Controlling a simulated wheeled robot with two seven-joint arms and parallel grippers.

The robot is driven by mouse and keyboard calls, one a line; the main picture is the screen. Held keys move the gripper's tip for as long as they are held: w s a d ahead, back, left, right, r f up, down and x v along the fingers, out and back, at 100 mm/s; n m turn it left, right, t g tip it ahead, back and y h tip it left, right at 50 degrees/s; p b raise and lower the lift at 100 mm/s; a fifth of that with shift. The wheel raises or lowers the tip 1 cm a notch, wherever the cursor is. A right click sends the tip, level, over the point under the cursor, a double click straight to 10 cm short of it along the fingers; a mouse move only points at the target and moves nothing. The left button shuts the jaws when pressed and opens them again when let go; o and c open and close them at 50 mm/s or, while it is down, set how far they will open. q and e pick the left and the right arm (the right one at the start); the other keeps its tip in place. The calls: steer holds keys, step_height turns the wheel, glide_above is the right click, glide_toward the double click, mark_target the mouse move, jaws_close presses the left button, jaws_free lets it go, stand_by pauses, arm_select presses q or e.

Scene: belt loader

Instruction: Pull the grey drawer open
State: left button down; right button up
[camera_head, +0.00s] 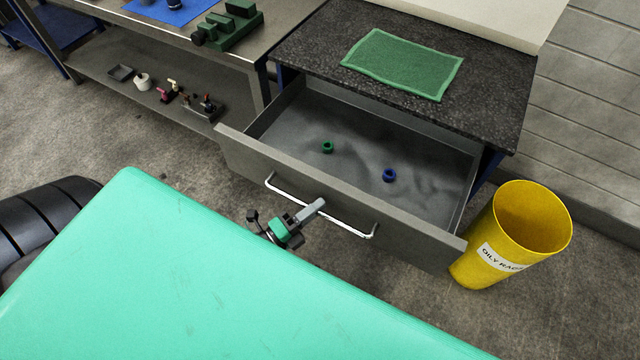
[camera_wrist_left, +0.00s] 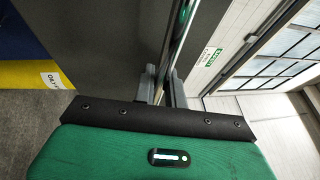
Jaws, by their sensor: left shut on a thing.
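The grey drawer (camera_head: 345,205) stands open under a dark speckled worktop. A green ring (camera_head: 327,147) and a blue ring (camera_head: 389,175) lie apart on its floor. A silver bar handle (camera_head: 345,222) runs across its front. My left gripper (camera_head: 318,204) is at the middle of the handle, shut on it. In the left wrist view the fingers (camera_wrist_left: 164,90) close around the bar (camera_wrist_left: 178,62), beside the dark drawer front (camera_wrist_left: 115,45). My right gripper is in neither view.
A yellow oily-rags bin (camera_head: 510,240) stands close to the drawer's right end. A green cloth (camera_head: 402,64) lies on the worktop. A bench (camera_head: 185,40) with a lower shelf of small parts stands at left. My turquoise body covers the foreground.

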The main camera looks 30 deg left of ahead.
arm_select(q)
steer(key=shift+s, duration=0.1)
steer(key=c, duration=1.5)
jaws_free()
steer(key=shift+o, duration=0.2)
steer(key=b+v, duration=0.4)
steer(key=v, duration=0.9)
steer(key=shift+s+a, duration=0.2)
steer(key=shift+s, duration=0.15)
steer(key=shift+f, duration=0.15)
